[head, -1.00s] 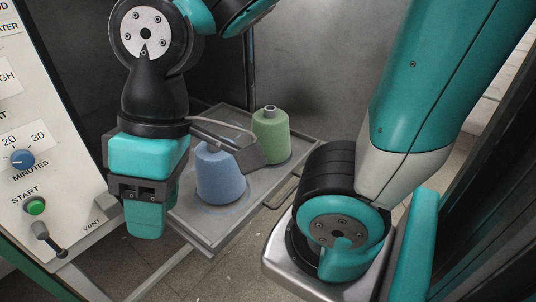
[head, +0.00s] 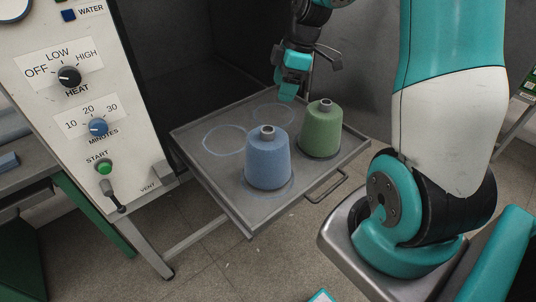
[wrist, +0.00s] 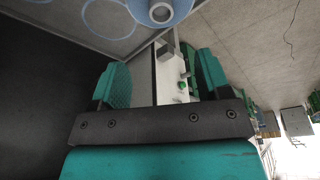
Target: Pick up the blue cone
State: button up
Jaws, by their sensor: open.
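The blue cone (head: 268,163) stands upright on the grey tray (head: 217,185), toward its front, inside a pale ring outline. In the wrist view, part of the blue cone (wrist: 180,12) with its hollow top tube shows at the top edge, beyond my fingers. My gripper (head: 288,92) is above the back of the tray, behind the blue cone in the head view and apart from it. In the wrist view my gripper (wrist: 158,80) has its two teal fingers spread, with no object held between them.
A green cone (head: 322,130) stands upright right of the blue one. Two empty ring outlines (head: 225,140) mark the tray's back left. A control panel (head: 85,110) with knobs and a lever stands left. A tray handle (head: 328,188) juts out at the front right.

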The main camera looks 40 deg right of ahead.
jog(key=p, duration=0.1)
send_over(268, 129)
jog(key=d, duration=0.1)
jog(key=f, duration=0.8)
jog(key=shift+s+d+f, duration=0.15)
jog(key=shift+s+f, duration=0.05)
jog(key=shift+s, duration=0.2)
jog(key=shift+p+x, duration=1.1)
jog(key=shift+x, duration=1.55)
grip_shut()
jog(key=shift+r, duration=0.1)
